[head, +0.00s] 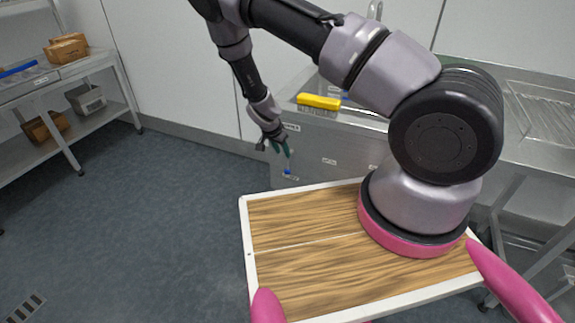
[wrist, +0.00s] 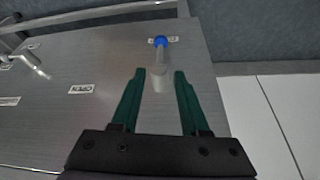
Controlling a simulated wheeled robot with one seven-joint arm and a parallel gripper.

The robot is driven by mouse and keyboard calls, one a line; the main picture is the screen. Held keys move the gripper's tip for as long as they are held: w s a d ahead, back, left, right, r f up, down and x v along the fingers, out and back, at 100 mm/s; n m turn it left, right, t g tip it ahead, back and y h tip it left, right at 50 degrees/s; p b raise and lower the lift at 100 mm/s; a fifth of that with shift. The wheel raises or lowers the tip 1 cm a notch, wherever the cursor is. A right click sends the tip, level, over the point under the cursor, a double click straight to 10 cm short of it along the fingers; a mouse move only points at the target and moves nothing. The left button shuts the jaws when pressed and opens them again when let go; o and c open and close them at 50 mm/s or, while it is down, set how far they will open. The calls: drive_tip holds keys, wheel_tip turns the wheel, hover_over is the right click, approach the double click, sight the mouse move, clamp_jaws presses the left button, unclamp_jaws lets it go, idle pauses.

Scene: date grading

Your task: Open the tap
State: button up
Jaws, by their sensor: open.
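The tap's lever with a blue tip (wrist: 160,42) stands at a grey metal panel (wrist: 105,60) in the wrist view. Its pale shaft shows between my finger tips in the picture, with the blue end beyond them. A small label lies behind the blue tip, and a label reading OPEN (wrist: 82,89) is to its left. My gripper (wrist: 159,73) has two green fingers, spread apart with nothing clamped. In the head view my gripper (head: 277,147) is just above and left of the blue tip (head: 288,171), at the panel's left end. Contact cannot be told.
A metal spout (wrist: 32,62) shows at the wrist view's left. A yellow object (head: 318,102) lies on the counter. A shelf rack (head: 75,72) with boxes stands at the left. My wood-topped deck fills the front; the floor (head: 140,210) at left is clear.

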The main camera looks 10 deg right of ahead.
sight(287, 169)
drive_tip(key=x, duration=0.9)
drive_tip(key=shift+f, duration=0.2)
clamp_jaws()
